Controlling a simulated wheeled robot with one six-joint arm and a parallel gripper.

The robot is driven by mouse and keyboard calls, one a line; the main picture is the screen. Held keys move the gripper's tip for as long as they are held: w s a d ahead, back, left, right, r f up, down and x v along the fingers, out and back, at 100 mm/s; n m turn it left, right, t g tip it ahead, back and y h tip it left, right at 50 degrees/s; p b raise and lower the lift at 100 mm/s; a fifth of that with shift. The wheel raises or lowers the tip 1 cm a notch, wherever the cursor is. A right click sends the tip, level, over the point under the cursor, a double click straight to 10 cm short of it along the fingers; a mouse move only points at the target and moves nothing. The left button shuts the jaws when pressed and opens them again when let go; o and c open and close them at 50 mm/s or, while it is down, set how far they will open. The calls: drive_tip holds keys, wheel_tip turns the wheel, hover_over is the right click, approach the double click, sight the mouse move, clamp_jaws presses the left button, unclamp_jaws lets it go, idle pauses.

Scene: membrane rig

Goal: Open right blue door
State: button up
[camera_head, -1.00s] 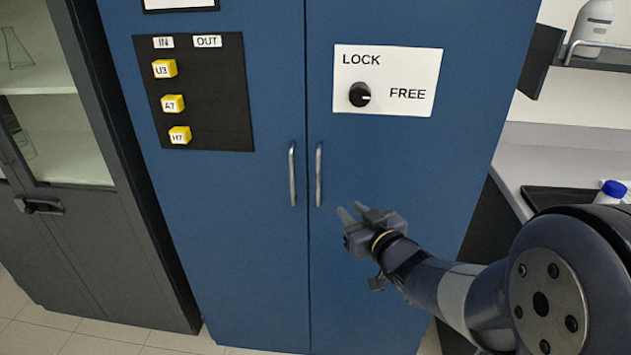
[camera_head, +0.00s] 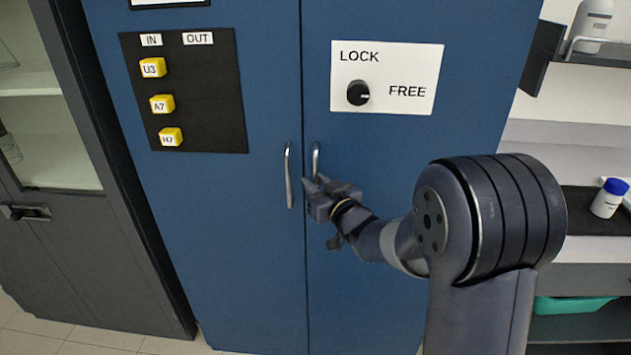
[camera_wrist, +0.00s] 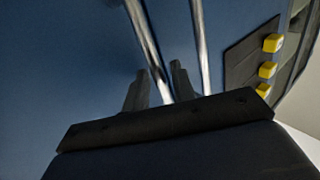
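The right blue door (camera_head: 385,205) is shut, level with the left blue door (camera_head: 215,225). Its vertical metal handle (camera_head: 315,158) is partly hidden by my gripper (camera_head: 318,184), which is at the handle's lower part. In the wrist view, the right door's handle (camera_wrist: 147,40) runs between the two fingers of my gripper (camera_wrist: 160,78). The fingers are apart, with gaps beside the bar. The left door's handle (camera_wrist: 201,40) is outside the fingers. The black knob (camera_head: 358,93) on the white LOCK/FREE plate (camera_head: 410,60) has its white mark toward FREE.
A black panel (camera_head: 215,110) with yellow cubes is on the left door. A grey cabinet (camera_head: 110,230) stands at left. At right are a shelf (camera_head: 610,65) and a counter with a blue-capped bottle (camera_head: 607,200). My arm covers the lower right of the doors.

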drive_tip(key=shift+w+a, duration=0.15)
drive_tip(key=shift+w, duration=0.05)
clamp_jaws()
idle(0.5)
